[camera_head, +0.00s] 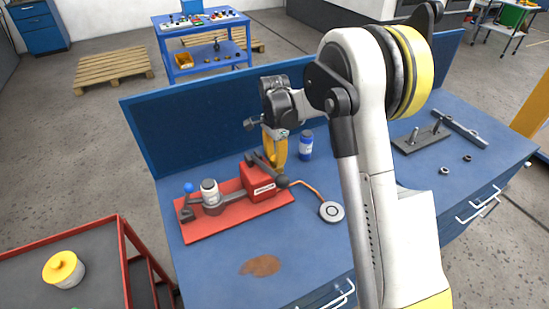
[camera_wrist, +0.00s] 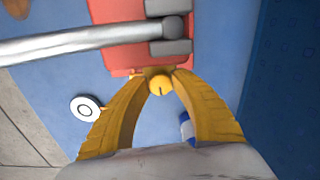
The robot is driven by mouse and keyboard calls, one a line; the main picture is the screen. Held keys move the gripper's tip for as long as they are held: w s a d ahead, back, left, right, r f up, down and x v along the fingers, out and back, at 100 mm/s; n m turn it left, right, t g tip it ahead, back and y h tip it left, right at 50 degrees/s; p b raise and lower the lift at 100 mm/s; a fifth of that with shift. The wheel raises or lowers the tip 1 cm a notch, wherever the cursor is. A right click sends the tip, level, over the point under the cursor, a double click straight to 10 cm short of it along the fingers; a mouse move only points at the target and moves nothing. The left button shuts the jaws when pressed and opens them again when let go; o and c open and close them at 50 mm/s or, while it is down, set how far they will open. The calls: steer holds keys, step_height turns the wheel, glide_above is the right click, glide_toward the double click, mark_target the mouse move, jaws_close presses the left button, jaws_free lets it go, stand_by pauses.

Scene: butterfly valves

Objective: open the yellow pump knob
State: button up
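The pump (camera_head: 262,184) is a red-bodied unit on a red plate on the blue workbench. Its yellow knob (camera_wrist: 159,86) is round with a dark mark and shows in the wrist view at the end of the red body. My gripper (camera_head: 275,160) points down at the pump's back right end in the head view, where it hides the knob. In the wrist view, the yellow fingertips (camera_wrist: 160,76) stand on both sides of the knob, very close to it. I cannot tell whether they touch it. A grey lever (camera_wrist: 95,35) crosses the red body.
A blue-white bottle (camera_head: 306,146) stands right of my gripper. A round gauge (camera_head: 331,211) on a copper pipe lies right of the pump. A blue back panel (camera_head: 190,122) rises behind. The bench front is clear except for a brown stain (camera_head: 261,265).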

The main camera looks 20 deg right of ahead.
mark_target(274, 158)
jaws_close()
stand_by(0.9)
steer(key=o, duration=0.6)
jaws_free()
steer(key=shift+o, duration=0.2)
step_height(274, 158, up, 12)
